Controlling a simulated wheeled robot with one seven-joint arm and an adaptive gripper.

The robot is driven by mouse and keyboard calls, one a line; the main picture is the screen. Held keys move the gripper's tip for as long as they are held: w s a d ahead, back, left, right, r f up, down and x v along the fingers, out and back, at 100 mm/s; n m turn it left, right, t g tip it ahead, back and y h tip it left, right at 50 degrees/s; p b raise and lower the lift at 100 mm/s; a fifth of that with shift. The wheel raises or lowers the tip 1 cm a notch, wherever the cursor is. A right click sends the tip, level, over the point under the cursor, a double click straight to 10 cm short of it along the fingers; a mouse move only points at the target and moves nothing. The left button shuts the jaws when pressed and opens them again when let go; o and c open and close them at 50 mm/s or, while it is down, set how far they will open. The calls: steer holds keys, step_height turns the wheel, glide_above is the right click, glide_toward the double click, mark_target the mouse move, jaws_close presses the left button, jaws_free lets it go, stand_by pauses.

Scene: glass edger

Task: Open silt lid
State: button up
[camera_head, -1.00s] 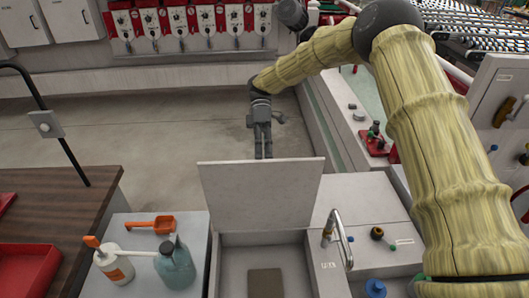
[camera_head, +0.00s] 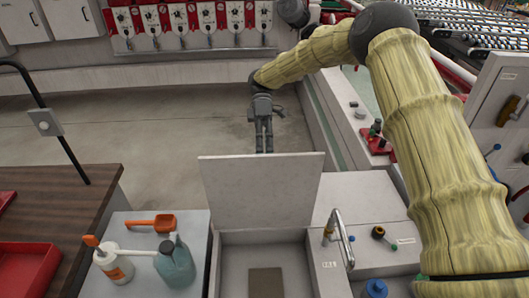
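The pale grey silt lid (camera_head: 261,193) stands raised, close to upright, at the back of the box. The box opening (camera_head: 298,262) below it is uncovered, and a brown-grey patch shows on its floor. My gripper (camera_head: 264,147) points down just behind the lid's top edge. Its two dark fingers show a narrow gap, with nothing seen between them. Whether the fingertips touch the lid's back cannot be told, as the lid hides what is behind it.
A curved metal tap (camera_head: 341,238) and knobs stand right of the box. A wooden table (camera_head: 75,215) is further left. Open floor lies behind the lid.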

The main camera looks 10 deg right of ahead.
steer(key=v, duration=0.5)
steer(key=shift+r, duration=0.25)
